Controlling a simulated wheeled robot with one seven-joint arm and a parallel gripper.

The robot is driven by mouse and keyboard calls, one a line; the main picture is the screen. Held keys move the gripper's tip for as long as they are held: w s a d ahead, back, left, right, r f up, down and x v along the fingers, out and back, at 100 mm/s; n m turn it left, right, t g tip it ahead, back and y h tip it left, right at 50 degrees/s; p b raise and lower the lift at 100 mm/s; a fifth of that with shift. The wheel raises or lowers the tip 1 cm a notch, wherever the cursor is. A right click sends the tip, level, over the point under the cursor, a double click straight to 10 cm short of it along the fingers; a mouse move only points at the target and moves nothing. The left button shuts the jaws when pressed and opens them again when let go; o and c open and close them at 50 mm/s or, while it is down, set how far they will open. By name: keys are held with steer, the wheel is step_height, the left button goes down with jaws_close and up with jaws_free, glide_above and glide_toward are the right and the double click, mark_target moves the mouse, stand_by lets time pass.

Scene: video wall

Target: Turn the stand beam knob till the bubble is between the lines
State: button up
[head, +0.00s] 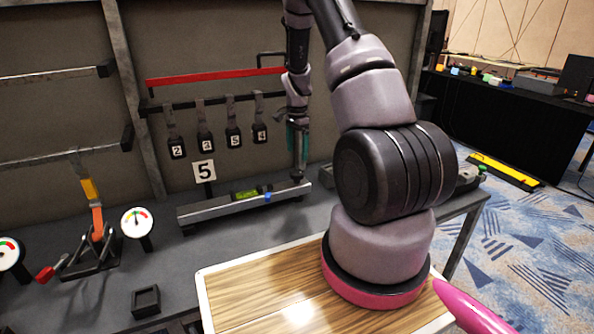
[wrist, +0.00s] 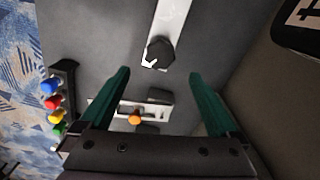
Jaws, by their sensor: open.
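The stand beam (head: 215,208) is a long grey bar on the bench, with a green level vial (head: 246,195) on top. The bubble and its lines are too small to read. The beam's end shows as a pale strip in the wrist view (wrist: 173,20). A black knob (wrist: 158,53) with a white mark sits on this end, at the beam's right end in the head view. My gripper (head: 298,160) points down over that end. In the wrist view, my gripper (wrist: 160,74) is open and empty, the knob showing ahead between its teal fingers, apart from both.
A sign with 5 (head: 204,170) stands behind the beam, and several numbered black tags (head: 205,141) hang above it. Gauges (head: 137,222) and a red-handled clamp (head: 92,250) are left. Coloured buttons (wrist: 52,103) and an orange knob (wrist: 135,119) lie near the gripper.

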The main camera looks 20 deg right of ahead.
mark_target(297, 172)
step_height(297, 172, down, 8)
steer(key=shift+f, duration=0.25)
steer(key=c, duration=1.4)
